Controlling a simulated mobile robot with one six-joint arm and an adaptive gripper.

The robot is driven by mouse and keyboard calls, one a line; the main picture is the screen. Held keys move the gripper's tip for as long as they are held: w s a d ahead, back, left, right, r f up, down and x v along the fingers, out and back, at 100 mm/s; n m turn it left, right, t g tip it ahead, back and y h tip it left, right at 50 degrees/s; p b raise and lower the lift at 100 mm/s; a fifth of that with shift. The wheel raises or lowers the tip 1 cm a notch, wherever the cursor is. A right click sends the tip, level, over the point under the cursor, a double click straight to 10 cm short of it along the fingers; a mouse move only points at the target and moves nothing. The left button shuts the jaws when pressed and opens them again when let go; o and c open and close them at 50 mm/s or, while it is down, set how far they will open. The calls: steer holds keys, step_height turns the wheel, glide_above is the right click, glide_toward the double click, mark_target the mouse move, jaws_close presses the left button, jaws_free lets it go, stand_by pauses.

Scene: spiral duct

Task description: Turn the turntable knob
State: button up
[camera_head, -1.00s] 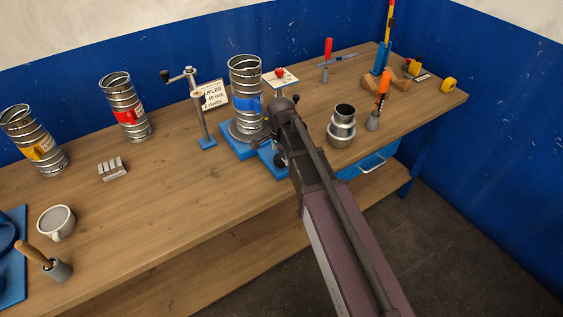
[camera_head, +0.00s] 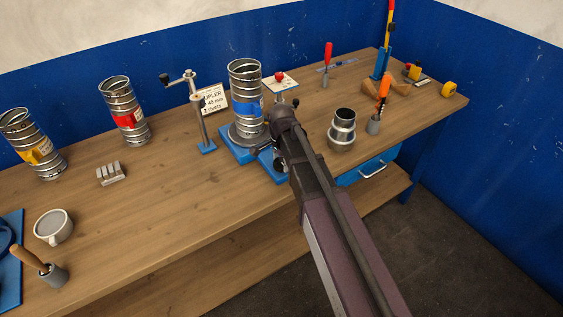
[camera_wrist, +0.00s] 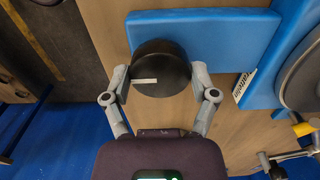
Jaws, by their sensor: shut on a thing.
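The turntable knob (camera_wrist: 160,68) is a black disc with a white mark, on a blue base (camera_wrist: 230,35) in the wrist view. My gripper (camera_wrist: 160,80) has one finger on each side of the knob and is shut on it. The white mark lies nearly level across the disc, pointing left. In the head view, my arm mostly hides the knob and the fingers. The grey turntable plate (camera_wrist: 303,75) is at the right edge of the wrist view. On it stands a spiral duct with a blue band (camera_head: 247,105), upright in the head view.
A crank post (camera_head: 199,125) and a sign (camera_head: 213,99) stand left of the turntable. A metal reducer (camera_head: 342,130) is close on the right of my arm. Ducts with red (camera_head: 127,120) and yellow (camera_head: 38,156) bands stand farther left. The bench front-centre is clear.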

steer(key=shift+n, duration=0.4)
steer(key=n, duration=1.3)
steer(key=shift+n, duration=2.5)
steer(key=o, duration=1)
